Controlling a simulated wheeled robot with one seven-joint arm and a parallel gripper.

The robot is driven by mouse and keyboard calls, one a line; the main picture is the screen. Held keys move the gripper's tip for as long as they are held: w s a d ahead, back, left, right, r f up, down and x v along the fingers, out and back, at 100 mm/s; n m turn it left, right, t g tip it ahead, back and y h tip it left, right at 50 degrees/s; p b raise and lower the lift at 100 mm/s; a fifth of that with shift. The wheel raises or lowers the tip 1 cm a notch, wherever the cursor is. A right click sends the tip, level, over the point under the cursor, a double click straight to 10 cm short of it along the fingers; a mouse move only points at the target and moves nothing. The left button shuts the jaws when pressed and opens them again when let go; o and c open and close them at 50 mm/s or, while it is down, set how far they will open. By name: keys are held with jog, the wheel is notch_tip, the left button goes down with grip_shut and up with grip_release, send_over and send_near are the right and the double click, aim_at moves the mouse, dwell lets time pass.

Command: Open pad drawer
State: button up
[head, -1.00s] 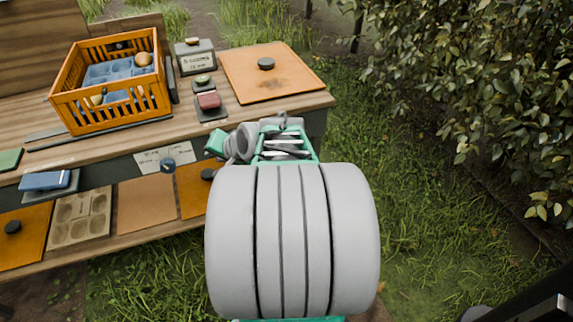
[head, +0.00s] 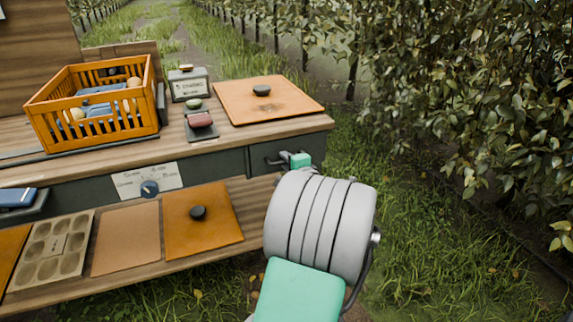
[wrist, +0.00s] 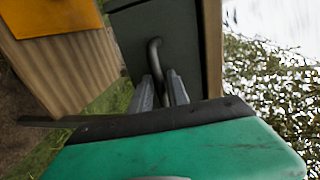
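The dark grey drawer (head: 262,169) is at the right end of the bench, under the top. Its front looks flush, so it appears closed. Its curved metal handle (head: 271,160) shows in the head view, just left of my gripper's green part. In the wrist view, the drawer front (wrist: 184,30) fills the upper middle and the handle (wrist: 154,55) runs down between the two fingers of my gripper (wrist: 160,86). The fingers stand apart on either side of the handle, with a gap. Whether they touch it is hidden. In the head view, my arm hides the fingers.
The bench top holds an orange crate (head: 97,136), a small labelled box (head: 189,86), a red pad (head: 200,120) and an orange board with a knob (head: 240,104). The lower shelf holds trays and lids. Foliage is at right.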

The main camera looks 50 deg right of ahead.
grip_shut()
dwell(1.4)
